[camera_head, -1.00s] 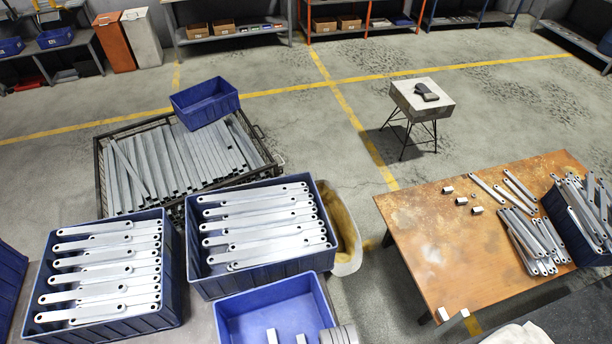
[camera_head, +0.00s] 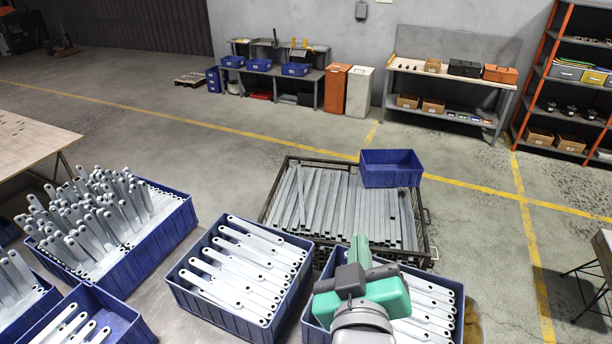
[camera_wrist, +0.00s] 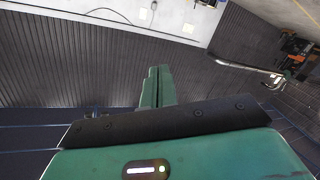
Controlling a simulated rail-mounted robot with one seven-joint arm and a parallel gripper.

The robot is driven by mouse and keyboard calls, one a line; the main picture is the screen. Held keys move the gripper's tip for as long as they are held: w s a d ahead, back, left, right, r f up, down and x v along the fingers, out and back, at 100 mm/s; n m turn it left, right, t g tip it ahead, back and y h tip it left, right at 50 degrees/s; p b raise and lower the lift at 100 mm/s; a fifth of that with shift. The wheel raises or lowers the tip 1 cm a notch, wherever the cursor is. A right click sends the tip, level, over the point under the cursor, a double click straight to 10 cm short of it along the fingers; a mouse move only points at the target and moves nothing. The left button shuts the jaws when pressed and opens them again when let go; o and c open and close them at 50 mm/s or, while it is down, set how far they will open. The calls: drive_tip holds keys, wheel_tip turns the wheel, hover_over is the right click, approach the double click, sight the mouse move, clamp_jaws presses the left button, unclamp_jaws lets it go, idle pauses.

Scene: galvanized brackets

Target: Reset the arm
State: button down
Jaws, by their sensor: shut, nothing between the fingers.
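My gripper (camera_head: 360,246) shows at the bottom centre of the head view, green and black, raised in front of a blue bin (camera_head: 313,322) of galvanized brackets. It hides part of that bin. In the wrist view its green fingers (camera_wrist: 157,80) are together, with nothing between them. Beyond them the wrist view shows a dark ribbed wall and no bracket close by.
Blue bins of brackets stand to the left, one (camera_head: 205,312) with flat rows and one (camera_head: 112,283) with upright pieces. A wire crate (camera_head: 271,196) holds long strips and an empty blue bin (camera_head: 391,177). Open floor (camera_head: 200,140) lies behind.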

drive_tip(key=s+a+r+m+t+y, duration=0.1)
drive_tip(key=s+a+r+t, duration=0.1)
drive_tip(key=r, duration=0.6)
drive_tip(key=s+a+r+m+t+y, duration=0.1)
drive_tip(key=s+a+r+t, duration=0.2)
drive_tip(key=s+r, duration=0.3)
drive_tip(key=s+a+r+m+t, duration=0.2)
drive_tip(key=s+a+r+t, duration=0.1)
drive_tip(key=r, duration=0.7)
drive_tip(key=shift+s+a+y, duration=0.4)
drive_tip(key=shift+s+a, duration=0.05)
drive_tip(key=shift+s, duration=0.25)
